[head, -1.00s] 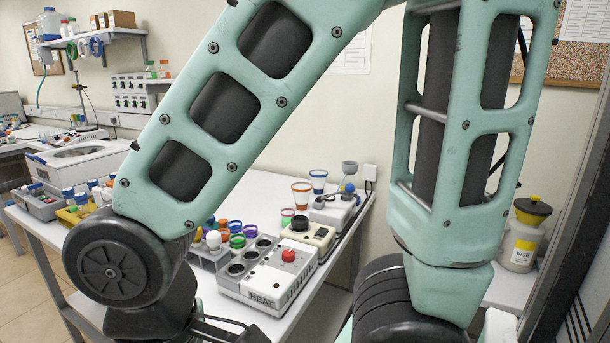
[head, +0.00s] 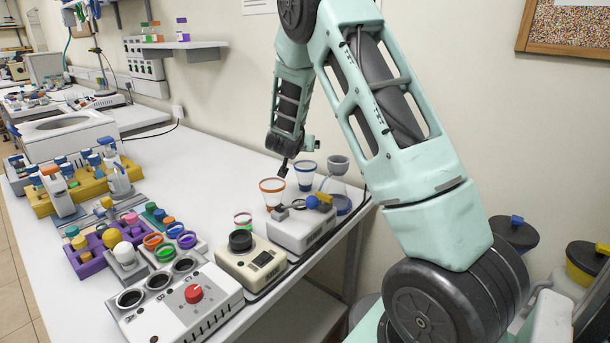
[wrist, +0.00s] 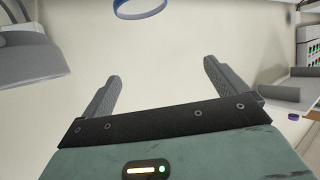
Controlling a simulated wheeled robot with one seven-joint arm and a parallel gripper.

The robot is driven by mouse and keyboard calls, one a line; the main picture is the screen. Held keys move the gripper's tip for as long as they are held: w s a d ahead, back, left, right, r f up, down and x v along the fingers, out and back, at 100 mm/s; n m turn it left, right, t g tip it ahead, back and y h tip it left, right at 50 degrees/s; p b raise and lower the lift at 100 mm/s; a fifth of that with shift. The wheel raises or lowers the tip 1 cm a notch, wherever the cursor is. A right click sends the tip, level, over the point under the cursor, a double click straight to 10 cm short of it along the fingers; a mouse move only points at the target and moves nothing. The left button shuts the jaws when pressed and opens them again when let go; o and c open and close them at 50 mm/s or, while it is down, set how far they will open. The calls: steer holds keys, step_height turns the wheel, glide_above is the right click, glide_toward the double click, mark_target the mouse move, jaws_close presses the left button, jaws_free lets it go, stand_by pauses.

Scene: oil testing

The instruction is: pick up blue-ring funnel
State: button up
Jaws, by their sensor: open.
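The blue-ring funnel (head: 305,163) stands upright at the back of the table, among the devices near its right edge. Part of its blue ring (wrist: 140,9) shows at the top edge of the wrist view, ahead of my fingers; the rest is out of frame. My gripper (wrist: 161,70) is open, with nothing between its fingers. In the head view my gripper (head: 290,160) hangs just left of the blue-ring funnel and close above the orange-ring funnel (head: 272,186). I cannot tell its exact distance from either.
A grey funnel-shaped piece (head: 338,165) stands right of the blue-ring funnel. A white device (head: 300,232), a beige device (head: 250,264) and a heater block (head: 180,303) line the front. A purple rack (head: 97,258) stands left.

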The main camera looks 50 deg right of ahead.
steer(key=d, duration=0.1)
glide_toward(305, 165)
steer(key=d, duration=0.1)
steer(key=w+d+f, duration=0.1)
steer(key=w+d, duration=0.1)
steer(key=shift+f+h+p, duration=0.3)
steer(key=shift+p, duration=0.1)
steer(key=p+x, duration=0.1)
steer(key=x, duration=0.5)
steer(key=shift+w+f, duration=0.15)
steer(key=shift+f, duration=0.05)
steer(key=c, duration=1.1)
